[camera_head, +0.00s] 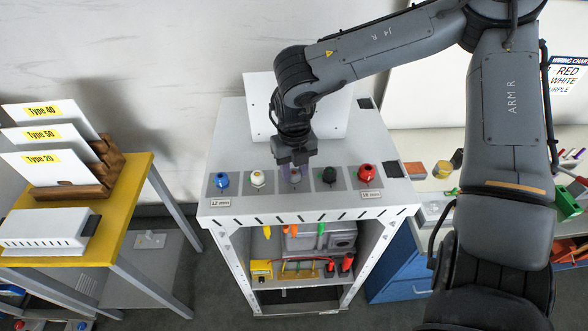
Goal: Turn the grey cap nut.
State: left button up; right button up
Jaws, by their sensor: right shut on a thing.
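The grey cap nut (294,175) sits in the middle of a row of coloured cap nuts on the light grey dispenser frame (240,137). My right gripper (294,164) points down over it and is shut on it, hiding its upper part. The lower part of the nut shows just below the jaws. My left gripper is not in the head view.
A yellow table (128,200) with sign cards stands left. A cluttered bench (431,189) is at right.

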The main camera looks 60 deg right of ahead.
jog(key=n, duration=0.5)
jog(key=shift+n, duration=0.3)
jog(key=n, duration=0.5)
jog(key=shift+r, duration=0.1)
jog(key=shift+n, duration=0.9)
jog(key=o, duration=1)
jog(key=shift+o, duration=0.2)
